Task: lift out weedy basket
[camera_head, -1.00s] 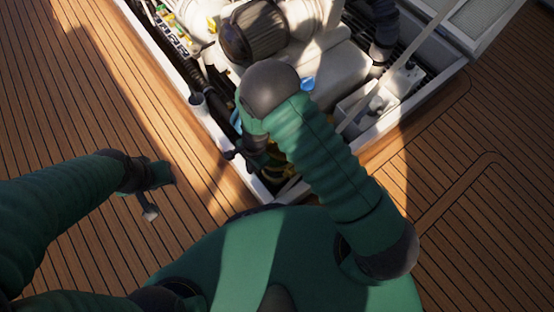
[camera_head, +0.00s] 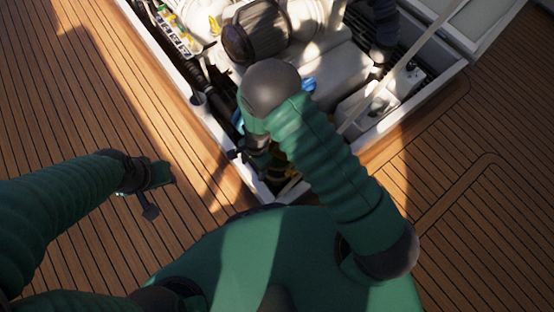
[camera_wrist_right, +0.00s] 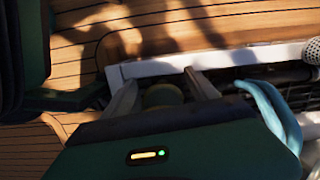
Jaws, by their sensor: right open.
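My right gripper (camera_wrist_right: 159,76) is open in the right wrist view, its two pale fingers apart. A dim, yellowish round thing (camera_wrist_right: 163,95) shows between the fingers; I cannot tell whether it is the weedy basket or part of it. In the head view my right arm reaches down into the near corner of the engine hatch, and my right gripper (camera_head: 246,152) is mostly hidden under the forearm. A yellow part (camera_head: 290,174) shows beside it in the hatch. My left gripper (camera_head: 150,188) hangs over the deck at the left, its jaw opening unclear.
The white hatch frame (camera_head: 236,158) borders the opening, and its edge (camera_wrist_right: 235,56) lies just beyond my right fingers. A light-blue hose (camera_wrist_right: 270,110) runs close on their right. The engine (camera_head: 320,70) fills the hatch. The wooden deck (camera_head: 80,130) at left is largely clear.

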